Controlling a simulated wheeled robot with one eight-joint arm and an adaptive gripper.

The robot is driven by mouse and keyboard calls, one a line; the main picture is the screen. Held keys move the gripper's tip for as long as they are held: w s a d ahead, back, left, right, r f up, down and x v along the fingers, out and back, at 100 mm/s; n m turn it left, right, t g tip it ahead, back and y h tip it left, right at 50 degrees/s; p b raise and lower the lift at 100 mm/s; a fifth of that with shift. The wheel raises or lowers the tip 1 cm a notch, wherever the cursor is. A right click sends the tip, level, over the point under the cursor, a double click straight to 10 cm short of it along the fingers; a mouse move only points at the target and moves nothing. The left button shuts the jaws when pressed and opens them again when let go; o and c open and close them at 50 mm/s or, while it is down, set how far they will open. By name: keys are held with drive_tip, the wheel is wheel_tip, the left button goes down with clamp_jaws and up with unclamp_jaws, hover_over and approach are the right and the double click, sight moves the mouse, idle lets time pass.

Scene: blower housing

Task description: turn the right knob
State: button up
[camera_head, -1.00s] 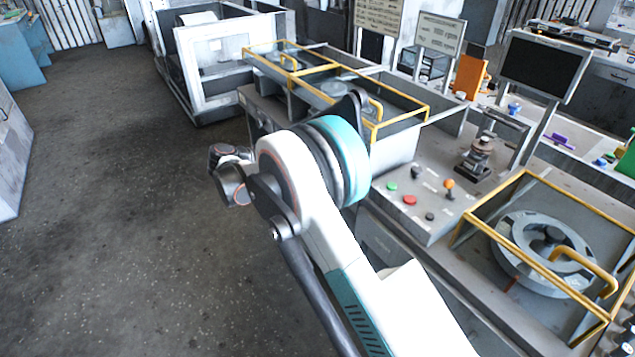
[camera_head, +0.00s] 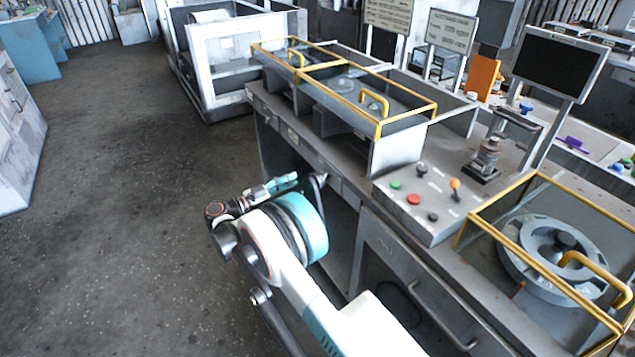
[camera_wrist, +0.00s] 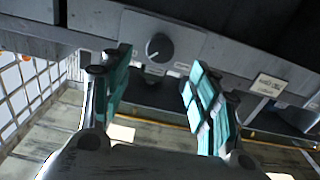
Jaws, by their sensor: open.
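In the wrist view, one dark round knob (camera_wrist: 159,47) with a light pointer mark sits on a grey plate on the bench's front face. My gripper (camera_wrist: 159,64) is open, its teal-padded fingers spread to either side below the knob in the picture. Nothing is between the fingers, and they appear apart from the knob. In the head view, my gripper (camera_head: 284,184) is in front of the bench, partly behind my own arm. I cannot make out the knob clearly in the head view. I cannot tell from the pictures whether this knob is the right one.
The grey bench (camera_head: 345,190) runs along the right side, with yellow-framed guards (camera_head: 378,112) on top. A sloped control panel (camera_head: 425,200) carries several coloured buttons. A pale label (camera_wrist: 268,85) is right of the knob. The floor (camera_head: 120,200) at left is clear.

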sight(320, 178)
drive_tip(key=b+x, duration=0.2)
drive_tip(key=x, duration=0.6)
drive_tip(key=shift+w, duration=0.1)
drive_tip(key=c, duration=1.1)
